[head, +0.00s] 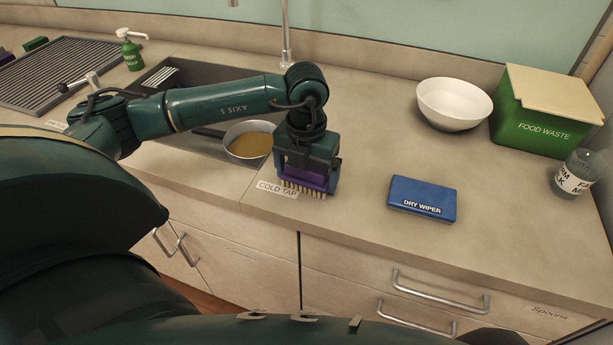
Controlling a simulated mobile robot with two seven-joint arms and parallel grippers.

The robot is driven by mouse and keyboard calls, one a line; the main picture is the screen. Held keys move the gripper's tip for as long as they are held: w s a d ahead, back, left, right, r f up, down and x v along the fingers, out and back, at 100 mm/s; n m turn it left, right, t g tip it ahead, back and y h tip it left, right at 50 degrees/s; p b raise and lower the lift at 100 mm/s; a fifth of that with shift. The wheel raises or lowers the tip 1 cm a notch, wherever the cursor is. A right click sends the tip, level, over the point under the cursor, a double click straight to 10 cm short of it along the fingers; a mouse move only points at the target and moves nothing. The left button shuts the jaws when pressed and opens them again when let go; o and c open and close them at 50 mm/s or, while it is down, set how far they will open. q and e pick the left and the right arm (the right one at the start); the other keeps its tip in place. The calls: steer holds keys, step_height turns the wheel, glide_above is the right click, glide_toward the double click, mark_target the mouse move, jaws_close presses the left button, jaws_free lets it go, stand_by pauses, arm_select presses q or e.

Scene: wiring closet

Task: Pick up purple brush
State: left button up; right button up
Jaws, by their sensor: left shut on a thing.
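The purple brush (308,179) has a purple body and pale bristles that point down. It is at the counter's front part, beside the "COLD TAP" label (276,190). My left gripper (307,165) comes down from above and is shut on the brush, with its fingers on either side of the body. The bristles are at or just above the counter; I cannot tell whether they touch. The top of the brush is hidden by the gripper. My right gripper is not in view.
A white bowl (454,104), a green food waste bin (545,120) and a glass jar (577,174) stand further right. The sink (189,143) with a pan (249,141) is at left. Counter (370,150) between is clear.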

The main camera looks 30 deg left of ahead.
arm_select(q)
steer(key=shift+c, duration=0.6)
step_height(320, 180, up, 10)
steer(key=shift+r+b, duration=0.1)
steer(key=shift+b, duration=0.4)
steer(key=o, duration=0.5)
steer(key=c, duration=0.7)
